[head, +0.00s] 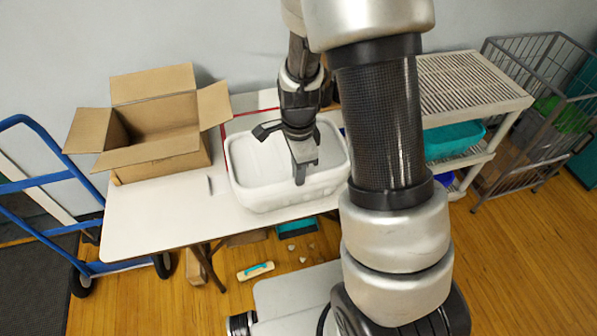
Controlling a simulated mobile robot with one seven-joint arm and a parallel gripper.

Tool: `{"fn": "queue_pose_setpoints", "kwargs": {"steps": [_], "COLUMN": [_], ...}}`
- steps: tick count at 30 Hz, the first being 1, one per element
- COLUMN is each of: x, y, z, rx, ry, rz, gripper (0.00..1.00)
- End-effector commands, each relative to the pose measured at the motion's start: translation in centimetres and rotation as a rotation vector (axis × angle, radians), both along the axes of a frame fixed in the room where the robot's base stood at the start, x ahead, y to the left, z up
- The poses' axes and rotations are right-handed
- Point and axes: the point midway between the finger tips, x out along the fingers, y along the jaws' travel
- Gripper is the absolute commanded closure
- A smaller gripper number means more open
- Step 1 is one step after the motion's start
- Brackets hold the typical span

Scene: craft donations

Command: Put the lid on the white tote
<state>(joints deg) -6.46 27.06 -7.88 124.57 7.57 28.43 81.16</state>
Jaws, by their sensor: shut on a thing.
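The white tote (265,197) stands on the white table, right of the open cardboard box. A pale, flat white lid (258,163) shows over the top of the tote, inside the outline of its rim. Whether the lid is fully seated cannot be told, since my arm covers part of it and the tote's right side. My gripper (300,177) points down at the tote's front right part and is shut on what appears to be the lid's near edge. The fingertips and the contact are small and partly hidden.
An open cardboard box (155,125) stands on the table (140,215) at left. A blue hand truck (45,185) is at far left. A white shelf rack (470,85) and a wire cart (530,110) stand at right. A small teal-handled item (256,270) lies on the floor.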

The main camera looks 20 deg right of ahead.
Motion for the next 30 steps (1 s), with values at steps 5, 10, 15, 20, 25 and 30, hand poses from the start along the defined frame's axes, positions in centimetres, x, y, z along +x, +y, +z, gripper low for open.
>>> {"fn": "queue_pose_setpoints", "kwargs": {"steps": [5,10,15,20,25,30], "x": [0.03,0.04,0.03,0.02,0.02,0.02], "y": [0.00,0.00,0.01,0.03,0.04,0.03], "z": [-0.12,-0.11,-0.26,-0.58,-0.62,-0.62], "rx": [0.000,0.000,0.000,0.000,0.000,0.000], "ry": [-0.001,-0.001,-0.001,0.000,-0.001,-0.001], "rz": [0.000,0.000,0.000,0.001,0.001,0.000], "gripper": [1.00,1.00,1.00,1.00,1.00,0.81]}}
